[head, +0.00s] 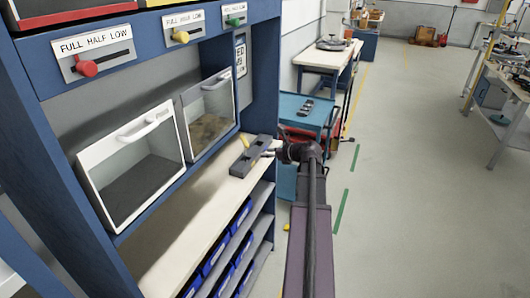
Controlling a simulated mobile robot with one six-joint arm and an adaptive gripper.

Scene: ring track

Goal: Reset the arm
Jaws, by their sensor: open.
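My arm reaches up from the bottom of the head view, and its wrist bends left at the outer end. My gripper (269,153) is at the right end of a blue shelf unit's pale worktop (195,212). It is open, small and dark in the view. It is close to a narrow grey tray (252,156) on the worktop; I cannot tell whether they touch. A small yellow item (244,141) shows at the tray's far left side.
The unit has two clear-fronted bins (133,168) (208,112) and red, yellow and green sliders above. Blue boxes (228,238) fill its lower shelves. A blue cart (306,110) stands just beyond my wrist. Open floor (420,190) lies to the right.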

